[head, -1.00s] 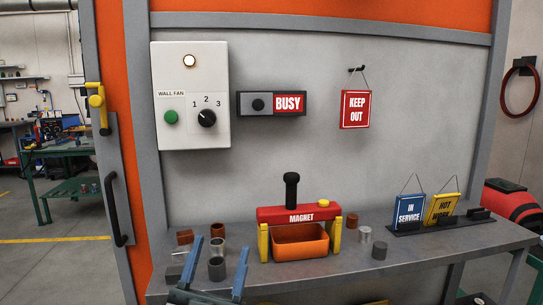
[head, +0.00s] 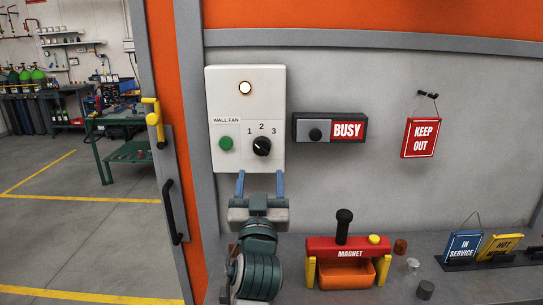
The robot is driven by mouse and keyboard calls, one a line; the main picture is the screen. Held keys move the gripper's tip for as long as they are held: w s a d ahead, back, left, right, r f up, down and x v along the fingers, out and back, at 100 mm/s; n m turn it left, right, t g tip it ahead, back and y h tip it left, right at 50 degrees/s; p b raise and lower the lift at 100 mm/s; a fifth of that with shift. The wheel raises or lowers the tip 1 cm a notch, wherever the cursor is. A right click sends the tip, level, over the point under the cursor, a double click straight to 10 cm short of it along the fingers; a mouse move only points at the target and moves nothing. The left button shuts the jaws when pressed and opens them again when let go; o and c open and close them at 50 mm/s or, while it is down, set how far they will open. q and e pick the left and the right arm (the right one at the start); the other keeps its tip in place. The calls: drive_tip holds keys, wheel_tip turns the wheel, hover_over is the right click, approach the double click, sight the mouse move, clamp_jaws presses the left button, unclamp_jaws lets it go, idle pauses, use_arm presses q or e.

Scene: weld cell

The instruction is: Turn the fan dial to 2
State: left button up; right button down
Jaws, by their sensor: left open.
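The white wall fan panel (head: 246,95) is on the grey wall at upper left of centre. Its black round dial (head: 262,146) has the numbers 1, 2 and 3 around its top. The dial's small white mark seems to point up and left, towards 1. My right gripper is out of view.
A BUSY slider sign (head: 346,131) is right of the panel, with a hanging KEEP OUT sign (head: 421,138) beyond. A door handle (head: 172,212) stands left.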

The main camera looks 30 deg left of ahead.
sight(261, 153)
use_arm(q)
drive_tip(key=p+x, duration=0.2)
drive_tip(key=x, duration=0.5)
drive_tip(key=shift+w+a+r, duration=0.15)
drive_tip(key=shift+w+a, duration=0.15)
drive_tip(key=shift+w, duration=0.15)
drive_tip(key=c, duration=1)
